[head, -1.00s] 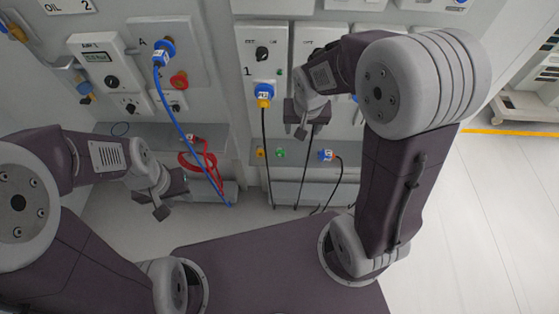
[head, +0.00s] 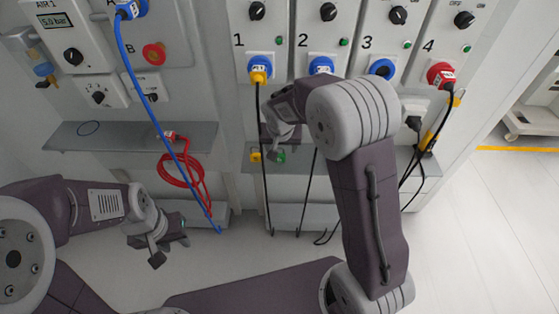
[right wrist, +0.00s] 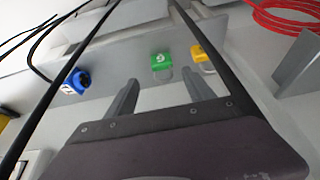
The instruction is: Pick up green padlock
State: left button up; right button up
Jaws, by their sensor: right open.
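The green padlock (right wrist: 161,61) lies on the grey shelf (right wrist: 119,58), with its shackle towards me in the right wrist view. In the head view only a small part of the green padlock (head: 282,155) shows beside my gripper. My right gripper (right wrist: 160,92) is open and empty, its fingers pointing towards the green padlock and apart from it. In the head view my right gripper (head: 271,150) is above the shelf, partly hidden by its arm. My left gripper (head: 171,247) looks open and empty, low at the left, away from the padlock.
A yellow padlock (right wrist: 201,54) lies right beside the green one. Black cables (head: 263,170) hang in front of the shelf. A red cable coil (head: 184,178) and a blue hose (head: 167,118) hang further left.

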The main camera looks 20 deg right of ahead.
aim_at(280, 155)
jog(key=shift+x, duration=0.95)
jog(key=x, duration=0.1)
jog(key=b+x, duration=0.1)
jog(key=x, duration=0.1)
jog(key=b+x, duration=0.1)
jog(key=x, duration=0.1)
jog(key=shift+s+a+f, duration=0.15)
jog(key=shift+a, duration=0.1)
jog(key=shift+c, duration=0.3)
grip_shut()
notch_tip(280, 155, up, 10)
jog(key=p, duration=0.3)
jog(key=shift+f+p, duration=0.15)
jog(key=shift+p, duration=0.2)
jog(key=shift+r, duration=0.25)
